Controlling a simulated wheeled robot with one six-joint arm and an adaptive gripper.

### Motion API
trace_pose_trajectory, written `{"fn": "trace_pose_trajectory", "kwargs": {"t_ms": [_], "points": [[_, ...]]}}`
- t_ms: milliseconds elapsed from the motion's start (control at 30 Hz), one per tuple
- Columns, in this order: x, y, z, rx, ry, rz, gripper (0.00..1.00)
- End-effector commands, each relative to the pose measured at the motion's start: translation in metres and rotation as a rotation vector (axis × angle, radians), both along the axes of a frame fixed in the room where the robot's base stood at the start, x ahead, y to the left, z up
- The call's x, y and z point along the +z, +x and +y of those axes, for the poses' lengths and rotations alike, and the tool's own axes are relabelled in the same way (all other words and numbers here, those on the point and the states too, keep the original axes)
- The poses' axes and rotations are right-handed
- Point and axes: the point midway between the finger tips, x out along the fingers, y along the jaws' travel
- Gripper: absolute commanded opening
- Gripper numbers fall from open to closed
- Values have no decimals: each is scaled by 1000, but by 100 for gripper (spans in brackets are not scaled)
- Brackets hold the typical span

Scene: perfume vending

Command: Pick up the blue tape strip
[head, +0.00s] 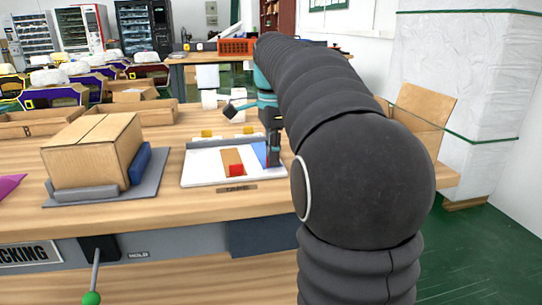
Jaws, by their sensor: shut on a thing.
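The blue tape strip (260,152) shows at the right side of a white tray (200,173) on the wooden bench. My gripper (273,160) points down at the right edge of the blue strip and is shut on it. The fingertips are small here and partly merge with the strip. I cannot tell whether the strip is clear of the tray. A brown strip (231,157) lies left of it in the tray, with a red block (236,170) at its near end.
A cardboard box (93,150) stands on a grey fixture (150,188) to the left. Yellow blocks (207,133) sit at the tray's back edge. Wooden trays (40,124) and several purple-and-white items line the back left. My dark arm hides the bench's right part.

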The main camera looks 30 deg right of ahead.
Motion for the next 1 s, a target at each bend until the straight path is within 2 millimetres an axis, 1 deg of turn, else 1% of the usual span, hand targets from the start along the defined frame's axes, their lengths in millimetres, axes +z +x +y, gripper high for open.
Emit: {"fn": "trace_pose_trajectory", "kwargs": {"t_ms": [167, 267, 300, 367, 500, 700, 833, 1000], "points": [[18, 1, 0, 0, 0, -2, 0], [36, 1, 0, 0, -1, -3, 0], [43, -2, -2, -2, 0, -2, 0], [48, -14, -10, -5, -2, -3, 0], [67, -40, -26, -6, -2, -4, 0], [89, -72, -47, -5, -2, -3, 0], [99, -86, -56, -3, 0, -1, 0], [106, -96, -62, -1, 0, -1, 0]]}}
